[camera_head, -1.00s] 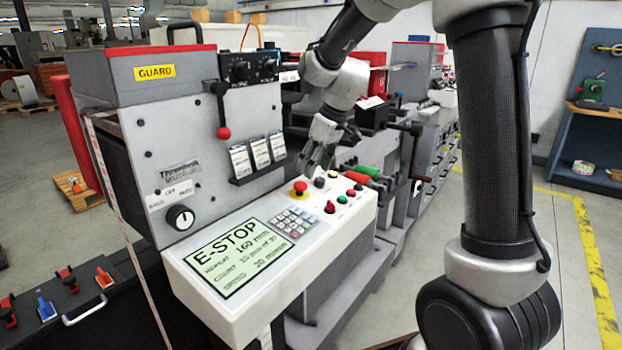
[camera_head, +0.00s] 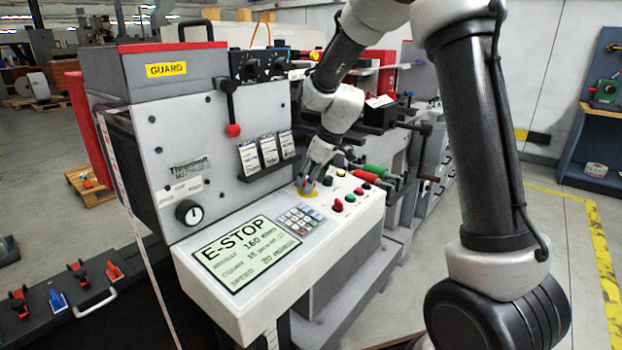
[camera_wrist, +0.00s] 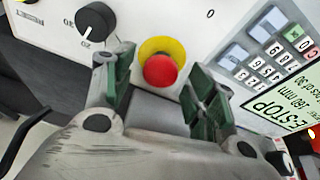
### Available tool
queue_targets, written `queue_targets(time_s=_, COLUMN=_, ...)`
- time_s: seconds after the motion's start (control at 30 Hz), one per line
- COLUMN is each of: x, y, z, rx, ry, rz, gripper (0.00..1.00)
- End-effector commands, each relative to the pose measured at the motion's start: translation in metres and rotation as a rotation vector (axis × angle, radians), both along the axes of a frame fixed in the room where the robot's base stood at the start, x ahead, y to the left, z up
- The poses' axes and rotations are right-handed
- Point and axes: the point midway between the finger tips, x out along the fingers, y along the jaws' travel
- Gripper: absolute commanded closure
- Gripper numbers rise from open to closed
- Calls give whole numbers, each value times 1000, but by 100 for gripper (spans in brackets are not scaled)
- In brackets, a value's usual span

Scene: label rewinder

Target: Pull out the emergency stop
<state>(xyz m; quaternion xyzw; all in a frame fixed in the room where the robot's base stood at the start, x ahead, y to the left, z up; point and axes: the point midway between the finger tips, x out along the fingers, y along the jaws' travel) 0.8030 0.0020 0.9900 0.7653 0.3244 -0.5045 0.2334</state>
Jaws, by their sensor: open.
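The emergency stop is a red round button on a yellow disc. In the wrist view the red button (camera_wrist: 160,71) lies between and just beyond the two green-padded fingers of my gripper (camera_wrist: 158,88), which is open and empty. In the head view my gripper (camera_head: 306,182) is down at the white control panel (camera_head: 258,290) and hides most of the button; part of the yellow disc (camera_head: 309,193) shows beneath it. The panel's screen (camera_head: 247,252) reads E-STOP. I cannot tell whether the fingers touch the button.
A keypad (camera_head: 300,218) is in front of the button. Other buttons, including a red one (camera_head: 337,205) and a green one (camera_head: 350,198), are close on the right. The upright machine face with a red-knobbed lever (camera_head: 232,130) and label cards (camera_head: 268,151) rises behind.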

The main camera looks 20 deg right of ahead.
Motion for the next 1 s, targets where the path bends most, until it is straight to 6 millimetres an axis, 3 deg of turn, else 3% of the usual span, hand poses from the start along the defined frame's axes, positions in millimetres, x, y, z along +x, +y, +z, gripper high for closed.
queue_targets(time_s=0.1, x=0, y=0, z=0, rx=0, ry=0, rz=0, gripper=45)
queue_targets(time_s=0.4, x=0, y=0, z=0, rx=0, ry=0, rz=0, gripper=100)
queue_targets(time_s=0.87, x=-1, y=-1, z=13, rx=1, ry=-2, rz=1, gripper=100)
queue_targets(time_s=0.9, x=-1, y=-1, z=13, rx=1, ry=-2, rz=1, gripper=60)
queue_targets(time_s=1.0, x=-1, y=-1, z=13, rx=1, ry=-2, rz=1, gripper=44)
